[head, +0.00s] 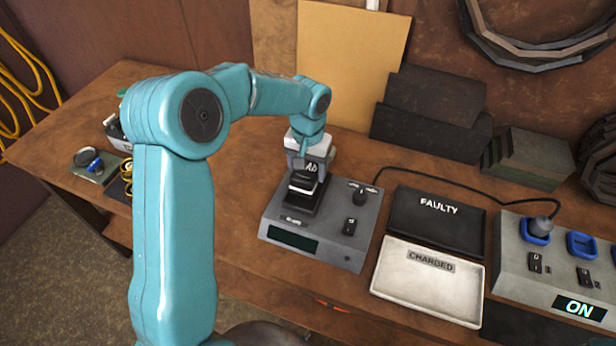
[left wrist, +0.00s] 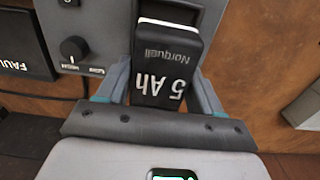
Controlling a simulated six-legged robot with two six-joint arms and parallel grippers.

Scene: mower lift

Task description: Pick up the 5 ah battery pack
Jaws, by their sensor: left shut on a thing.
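The 5 Ah battery pack (left wrist: 162,75) is a dark block with white "5 Ah" and "Norquell" lettering. In the head view, the pack (head: 313,167) is at the black dock of a grey tester unit (head: 343,240). My left gripper (head: 309,155) reaches it from behind and is shut on it. In the left wrist view, the gripper's fingers (left wrist: 161,84) lie on both sides of the pack. The pack's far end meets the dock (left wrist: 172,12); I cannot tell whether it is seated or clear. My right gripper is not in view.
A black FAULTY tray (head: 437,222) and a white CHARGED tray (head: 428,283) stand right of the tester. Further right is a unit with an ON display (head: 579,307), with a cable (head: 470,187) running behind the trays. Small parts (head: 95,163) lie at the left.

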